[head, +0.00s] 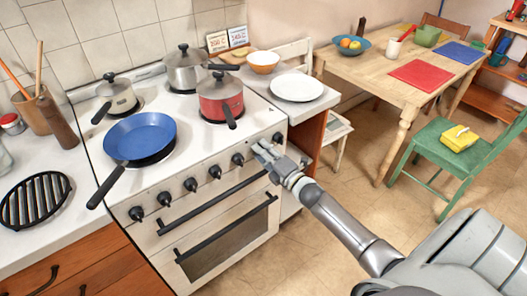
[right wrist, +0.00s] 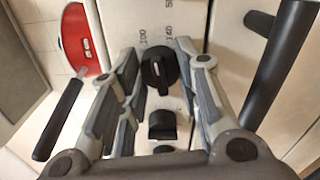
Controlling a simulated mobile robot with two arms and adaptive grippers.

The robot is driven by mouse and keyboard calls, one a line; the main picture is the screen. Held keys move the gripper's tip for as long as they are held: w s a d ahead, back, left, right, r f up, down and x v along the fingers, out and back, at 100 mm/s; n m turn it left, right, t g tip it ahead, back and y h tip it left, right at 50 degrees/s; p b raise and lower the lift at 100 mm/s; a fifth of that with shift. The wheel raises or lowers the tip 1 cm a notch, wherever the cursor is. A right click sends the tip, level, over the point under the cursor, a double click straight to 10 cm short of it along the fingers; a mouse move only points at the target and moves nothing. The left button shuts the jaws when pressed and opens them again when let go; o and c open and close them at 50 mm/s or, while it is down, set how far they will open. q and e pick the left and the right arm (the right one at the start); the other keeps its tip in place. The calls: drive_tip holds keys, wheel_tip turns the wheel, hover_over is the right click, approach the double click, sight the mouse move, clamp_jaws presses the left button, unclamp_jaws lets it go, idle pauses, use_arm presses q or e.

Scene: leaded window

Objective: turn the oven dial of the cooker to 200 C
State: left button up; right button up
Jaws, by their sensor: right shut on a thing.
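The white cooker (head: 240,205) stands with a row of black dials on its front panel. A black dial (head: 277,137) at the right end of the row shows just beside my right gripper (head: 265,152). In the right wrist view, a round black dial (right wrist: 160,70) lies between the two fingers of my right gripper (right wrist: 157,78), which is shut on it. The dial's pointer setting is unclear. My left gripper is not in view.
A blue frying pan (head: 140,136), a red pot (head: 220,98) and two other pots stand on the cooker top. The black oven handle (head: 215,203) sticks out below the dials; a dark bar (right wrist: 275,65) is close at right in the wrist view.

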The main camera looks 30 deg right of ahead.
drive_tip(key=m+p, duration=0.2)
drive_tip(key=m, duration=2.3)
drive_tip(key=shift+f+m, duration=0.1)
drive_tip(key=shift+m, duration=0.2)
idle(0.4)
drive_tip(key=o, duration=1)
drive_tip(key=shift+o, duration=0.4)
drive_tip(key=s+d, duration=0.1)
drive_tip(key=s, duration=1.1)
